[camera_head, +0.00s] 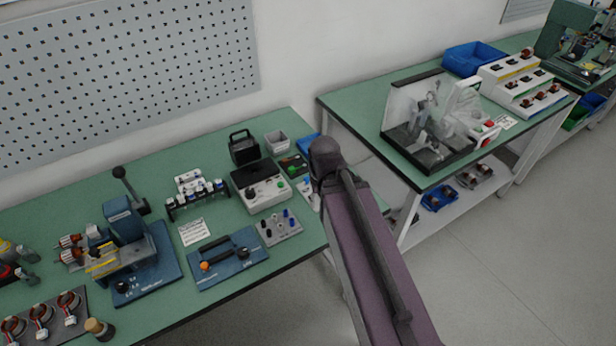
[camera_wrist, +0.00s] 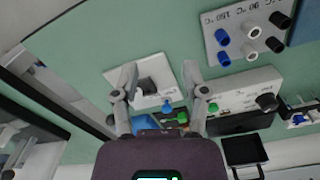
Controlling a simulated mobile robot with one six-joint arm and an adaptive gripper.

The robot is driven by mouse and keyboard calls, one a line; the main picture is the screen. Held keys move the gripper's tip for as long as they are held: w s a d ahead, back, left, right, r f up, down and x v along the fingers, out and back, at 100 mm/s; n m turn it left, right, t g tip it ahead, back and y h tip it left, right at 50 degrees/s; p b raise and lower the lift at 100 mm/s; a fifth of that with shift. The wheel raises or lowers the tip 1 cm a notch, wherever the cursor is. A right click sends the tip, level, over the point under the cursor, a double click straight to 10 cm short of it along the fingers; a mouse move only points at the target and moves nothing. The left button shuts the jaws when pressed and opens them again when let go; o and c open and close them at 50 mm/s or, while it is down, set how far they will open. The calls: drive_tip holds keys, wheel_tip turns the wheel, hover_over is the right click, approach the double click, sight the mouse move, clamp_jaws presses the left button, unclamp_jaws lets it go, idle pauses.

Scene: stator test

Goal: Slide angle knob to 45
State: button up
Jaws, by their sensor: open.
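A blue fixture plate (camera_head: 252,267) lies on the near bench in the head view. It bears a black bar, an orange knob (camera_head: 204,266) near the bar's left end and a black knob (camera_head: 243,253) at the right. I cannot tell for certain which knob is the angle knob, and no 45 mark is readable. A blue corner shows at the top right of the wrist view. My gripper (camera_wrist: 160,72) is open and empty in the wrist view, above a pale panel (camera_wrist: 140,80) with a black part. In the head view my arm hides the gripper.
A grey plate (camera_head: 268,238) with coloured pegs stands right of the fixture; its temperature labels show in the wrist view. Behind it is a grey instrument box (camera_head: 262,188). A blue press (camera_head: 122,222) and a tube rack (camera_head: 197,198) stand left.

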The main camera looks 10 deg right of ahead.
drive_tip(key=shift+o, duration=0.6)
drive_tip(key=shift+w, duration=0.15)
wheel_tip(320, 180, up, 6)
drive_tip(key=n+p, duration=0.1)
drive_tip(key=p, duration=0.5)
hover_over(307, 178)
drive_tip(key=shift+r, duration=0.1)
wheel_tip(307, 178, down, 14)
drive_tip(key=b, duration=1.3)
drive_tip(key=shift+r, duration=0.1)
drive_tip(key=shift+b, duration=0.3)
drive_tip(key=shift+c, duration=0.2)
